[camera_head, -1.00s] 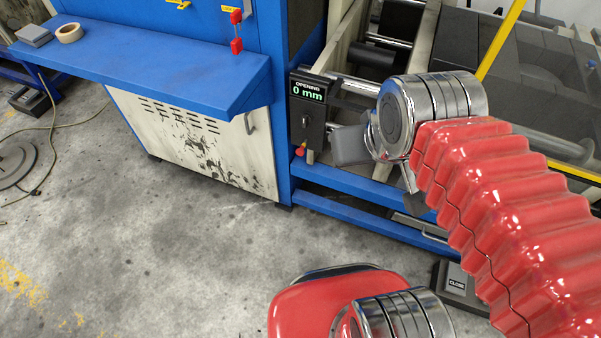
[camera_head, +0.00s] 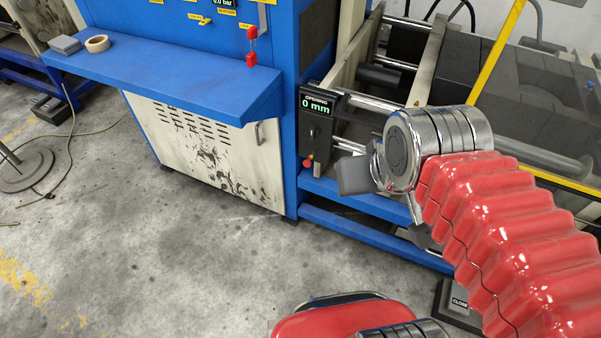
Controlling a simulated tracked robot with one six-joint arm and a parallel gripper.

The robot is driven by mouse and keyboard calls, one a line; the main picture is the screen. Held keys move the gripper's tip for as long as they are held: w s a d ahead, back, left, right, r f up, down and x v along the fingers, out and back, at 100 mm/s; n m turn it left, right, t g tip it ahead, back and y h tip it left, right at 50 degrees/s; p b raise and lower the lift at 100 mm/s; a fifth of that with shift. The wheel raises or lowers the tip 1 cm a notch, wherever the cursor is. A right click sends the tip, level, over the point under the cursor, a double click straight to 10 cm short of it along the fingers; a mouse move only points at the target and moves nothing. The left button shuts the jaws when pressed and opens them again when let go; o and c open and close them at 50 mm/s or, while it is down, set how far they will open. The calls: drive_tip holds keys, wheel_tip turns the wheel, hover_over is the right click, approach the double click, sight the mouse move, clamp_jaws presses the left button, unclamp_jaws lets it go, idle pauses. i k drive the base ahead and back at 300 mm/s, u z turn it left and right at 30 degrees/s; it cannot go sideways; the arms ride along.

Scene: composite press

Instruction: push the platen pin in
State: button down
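A small red knob (camera_head: 308,162) sits at the lower end of the dark panel with the opening display (camera_head: 317,105), which reads 0 mm. I cannot tell whether this knob is the platen pin, and no part is clearly marked as it. My gripper (camera_head: 354,176) shows as a dark grey block under the chrome wrist, in front of the press's blue lower frame. In the picture it is right of and slightly below the red knob, apart from it. Its fingers are mostly hidden by the wrist, and I see nothing held.
A blue shelf (camera_head: 170,80) juts out at left over a stained white cabinet (camera_head: 200,150). A tape roll (camera_head: 97,43) lies on it. Press rods and a yellow bar (camera_head: 498,50) are behind my arm. A box marked CLOSE (camera_head: 459,303) stands low right. The floor at centre left is clear.

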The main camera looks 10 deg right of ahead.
sight(307, 163)
drive_tip(key=u, duration=0.2)
drive_tip(key=i, duration=0.4)
drive_tip(key=u, duration=2.45)
